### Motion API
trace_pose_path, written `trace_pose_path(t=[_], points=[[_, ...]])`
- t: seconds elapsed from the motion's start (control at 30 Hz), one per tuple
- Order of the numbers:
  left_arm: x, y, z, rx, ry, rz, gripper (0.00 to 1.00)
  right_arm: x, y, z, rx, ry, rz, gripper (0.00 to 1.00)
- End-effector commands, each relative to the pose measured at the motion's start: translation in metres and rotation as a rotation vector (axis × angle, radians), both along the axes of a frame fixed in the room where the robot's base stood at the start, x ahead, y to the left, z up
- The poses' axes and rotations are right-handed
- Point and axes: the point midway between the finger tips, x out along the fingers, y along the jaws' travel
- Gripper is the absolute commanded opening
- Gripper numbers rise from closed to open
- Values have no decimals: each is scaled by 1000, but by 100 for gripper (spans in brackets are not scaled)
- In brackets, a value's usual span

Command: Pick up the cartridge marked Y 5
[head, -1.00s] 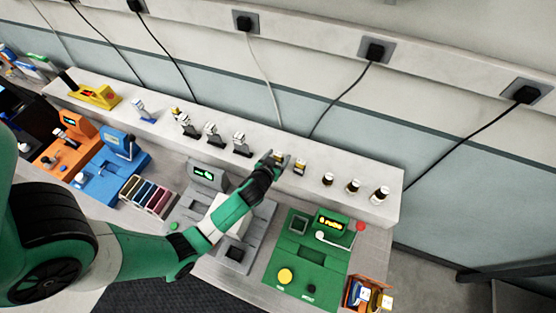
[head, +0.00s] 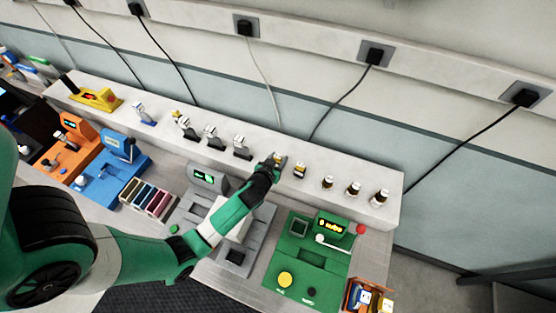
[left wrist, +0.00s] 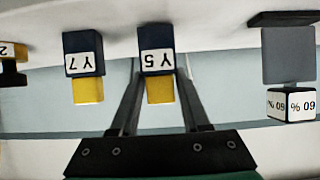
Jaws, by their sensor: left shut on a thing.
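The cartridge marked Y 5 (left wrist: 157,62) has a dark blue body, a white label and a yellow end. It appears upside down in the left wrist view. My left gripper (left wrist: 159,80) has one finger on each side of it and is shut on it. In the head view my left gripper (head: 273,162) is at the white shelf, where it hides most of the cartridge. A similar cartridge marked Y 7 (left wrist: 84,66) stands beside it, apart from the fingers; in the head view it is just to the right (head: 300,170). My right gripper is not in view.
Several small bottles (head: 353,188) stand farther right on the white shelf (head: 340,207). Grey-and-white modules (head: 242,147), one labelled 60 %, stand to the left. Below are a green machine (head: 308,262), a grey machine (head: 204,178) and an orange box (head: 350,296).

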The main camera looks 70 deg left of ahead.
Motion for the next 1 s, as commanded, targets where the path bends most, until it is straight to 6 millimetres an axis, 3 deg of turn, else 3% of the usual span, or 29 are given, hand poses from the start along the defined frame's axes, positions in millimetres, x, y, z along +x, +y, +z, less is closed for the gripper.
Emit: trace_pose_path(t=[0.17, 0.4, 0.5, 0.7, 1.0], points=[[-1, 0, 33, 2, -5, 0, 0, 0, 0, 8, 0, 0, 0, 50], [-55, -15, 93, 1, 0, 1, 0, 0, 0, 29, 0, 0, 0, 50], [-85, -24, 101, -1, 3, 1, 0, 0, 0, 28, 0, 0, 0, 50], [-123, -34, 119, 0, 1, 2, 0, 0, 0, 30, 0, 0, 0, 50], [-135, -38, 125, 1, 1, 0, 0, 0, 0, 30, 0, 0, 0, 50]])
